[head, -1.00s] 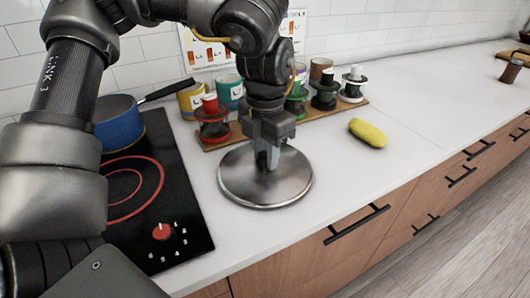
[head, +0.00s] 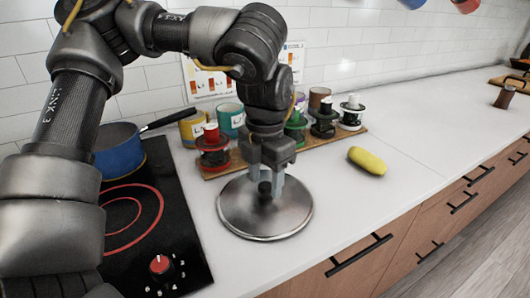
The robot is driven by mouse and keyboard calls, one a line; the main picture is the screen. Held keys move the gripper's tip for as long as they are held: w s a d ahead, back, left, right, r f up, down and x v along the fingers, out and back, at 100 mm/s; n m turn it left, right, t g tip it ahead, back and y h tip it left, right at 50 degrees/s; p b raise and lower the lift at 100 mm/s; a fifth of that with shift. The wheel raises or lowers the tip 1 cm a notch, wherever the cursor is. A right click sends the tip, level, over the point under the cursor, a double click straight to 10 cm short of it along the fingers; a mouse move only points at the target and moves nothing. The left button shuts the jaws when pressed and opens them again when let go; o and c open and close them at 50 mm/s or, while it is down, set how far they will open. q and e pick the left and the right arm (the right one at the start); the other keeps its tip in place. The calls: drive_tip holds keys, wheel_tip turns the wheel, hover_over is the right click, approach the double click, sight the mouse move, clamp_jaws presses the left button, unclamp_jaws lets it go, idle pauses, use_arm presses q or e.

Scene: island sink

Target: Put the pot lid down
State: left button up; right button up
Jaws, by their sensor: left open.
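The pot lid (head: 246,214) is a round steel disc with a dark knob (head: 265,189), lying flat on the white counter right of the stove. My left gripper (head: 266,182) is directly above it, pointing down. Its fingers are apart, one on each side of the knob, and the knob shows free between them. A blue pot (head: 119,157) with a dark handle stands at the back of the black stove, without a lid on it. My right gripper is not in view.
The stove (head: 187,235) has a red ring and a red knob. Behind the lid, a wooden board (head: 217,171) carries several mugs and jars. A yellow sponge-like item (head: 367,161) lies to the right. The counter between lid and yellow item is clear. The counter's front edge runs close below the lid.

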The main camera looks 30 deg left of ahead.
sight(265, 184)
use_arm(q)
wheel_tip(265, 184, up, 11)
drive_tip(key=p, duration=0.2)
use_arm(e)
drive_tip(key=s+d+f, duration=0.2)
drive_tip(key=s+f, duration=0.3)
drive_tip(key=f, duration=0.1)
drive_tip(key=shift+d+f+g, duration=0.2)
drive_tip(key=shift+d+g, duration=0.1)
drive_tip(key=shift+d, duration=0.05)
